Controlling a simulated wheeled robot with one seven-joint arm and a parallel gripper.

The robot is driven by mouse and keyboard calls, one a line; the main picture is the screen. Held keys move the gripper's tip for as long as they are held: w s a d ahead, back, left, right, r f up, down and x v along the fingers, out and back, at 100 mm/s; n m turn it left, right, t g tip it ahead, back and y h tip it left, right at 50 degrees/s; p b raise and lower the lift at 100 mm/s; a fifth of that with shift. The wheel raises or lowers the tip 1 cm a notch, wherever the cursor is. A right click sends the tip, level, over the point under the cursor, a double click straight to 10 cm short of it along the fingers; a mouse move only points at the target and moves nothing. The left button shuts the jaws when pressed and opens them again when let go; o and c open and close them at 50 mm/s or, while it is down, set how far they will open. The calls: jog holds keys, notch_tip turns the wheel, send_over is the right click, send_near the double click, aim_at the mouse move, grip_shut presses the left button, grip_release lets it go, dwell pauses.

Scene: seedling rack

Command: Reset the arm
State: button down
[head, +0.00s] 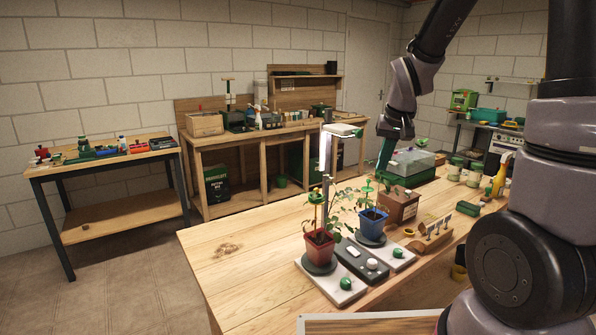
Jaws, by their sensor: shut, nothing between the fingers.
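My arm reaches in from the upper right of the head view, and my gripper (385,165) hangs from it, pointing down. Its green fingers are shut and hold nothing. In the picture it overlaps the left side of a green tray with a clear lid (410,161); I cannot tell whether they touch. A red pot (320,248) and a blue pot (372,224) with staked plants stand nearer on the wooden table (232,252), below and left of my gripper.
A lamp post (326,165) rises behind the red pot. A brown box (398,206), a wooden holder (434,238) and a yellow spray bottle (501,175) stand on the table. The table's left part is clear. Side tables (110,220) and a workbench (235,180) line the wall.

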jog(key=s+d+r+m+t+y, duration=0.1)
jog(key=s+d+r+m+t, duration=0.1)
jog(key=s+r, duration=1.4)
jog(key=s+t, duration=0.1)
jog(key=s, duration=0.1)
jog(key=shift+s+r, duration=0.2)
jog(key=shift+s, duration=0.1)
